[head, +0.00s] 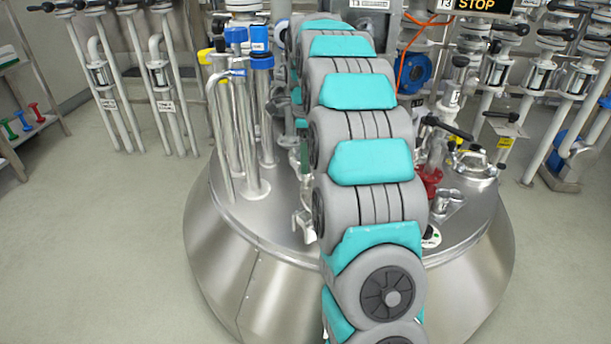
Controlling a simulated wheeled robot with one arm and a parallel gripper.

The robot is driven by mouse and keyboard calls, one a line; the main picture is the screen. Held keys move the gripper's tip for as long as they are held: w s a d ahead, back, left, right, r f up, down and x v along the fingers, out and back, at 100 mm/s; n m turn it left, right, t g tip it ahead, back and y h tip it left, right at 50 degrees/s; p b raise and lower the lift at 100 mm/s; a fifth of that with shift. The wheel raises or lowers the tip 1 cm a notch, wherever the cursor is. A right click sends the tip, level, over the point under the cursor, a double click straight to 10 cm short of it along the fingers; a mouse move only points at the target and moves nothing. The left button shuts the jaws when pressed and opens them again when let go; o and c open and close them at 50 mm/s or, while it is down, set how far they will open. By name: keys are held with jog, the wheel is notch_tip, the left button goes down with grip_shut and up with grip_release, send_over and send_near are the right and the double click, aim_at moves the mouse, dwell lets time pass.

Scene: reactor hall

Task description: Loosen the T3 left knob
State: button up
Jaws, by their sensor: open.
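My arm reaches from the bottom of the head view up over a steel reactor vessel (215,240). Its far end is at the top centre, and my gripper does not show there. A sign marked T3 (369,4) is at the top edge, just above the arm. A dark display reading T3 STOP (473,5) is to its right. I cannot make out which part is the T3 left knob; the arm covers much of the area below the sign. A black-handled valve (447,127) stands on the lid right of the arm.
Blue-capped pipes (262,62) rise from the lid left of the arm. Racks of pipes with black handles stand at the back left (160,75) and back right (497,70). An orange cable (402,60) hangs right of the arm. The floor (90,240) at left is clear.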

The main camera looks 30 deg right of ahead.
jog(key=m, duration=0.5)
jog(key=shift+r, duration=0.1)
jog(key=m+p, duration=0.2)
jog(key=m, duration=0.2)
jog(key=shift+m, duration=0.3)
notch_tip(320, 180, down, 6)
jog(key=shift+f+b, duration=0.1)
jog(key=shift+b, duration=0.6)
